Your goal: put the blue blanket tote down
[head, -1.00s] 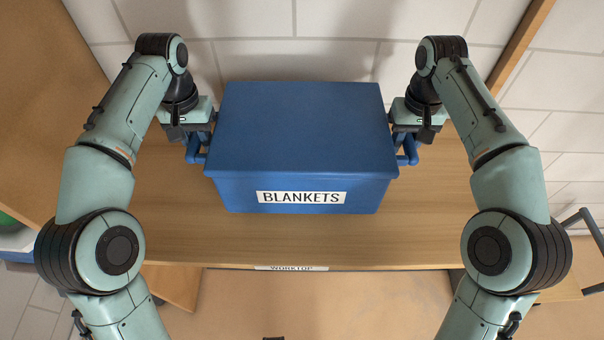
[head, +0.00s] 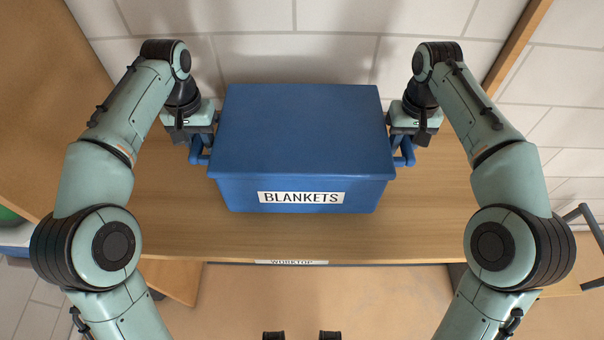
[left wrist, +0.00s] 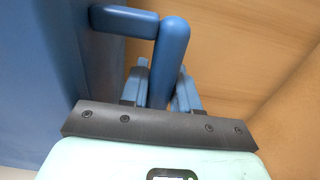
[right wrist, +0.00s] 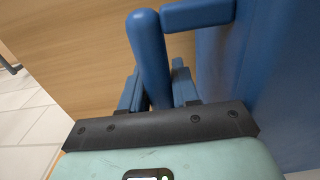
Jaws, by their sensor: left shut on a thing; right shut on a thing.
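The blue blanket tote (head: 302,130) is a lidded box with a white BLANKETS label (head: 301,198) on its front. It is level, over the wooden worktop (head: 300,238); I cannot tell whether its underside touches the wood. My left gripper (head: 200,148) is shut on the blue handle at the tote's left side; that handle bar (left wrist: 170,55) stands between the fingers in the left wrist view. My right gripper (head: 403,148) is shut on the right handle, whose bar (right wrist: 148,55) shows between the fingers in the right wrist view. The tote's underside is hidden.
A white block wall (head: 300,50) stands behind the worktop. A brown panel (head: 55,90) rises at the left. A WORKTOP label (head: 291,262) marks the front edge. Bare wood shows in front of the tote and on both sides.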

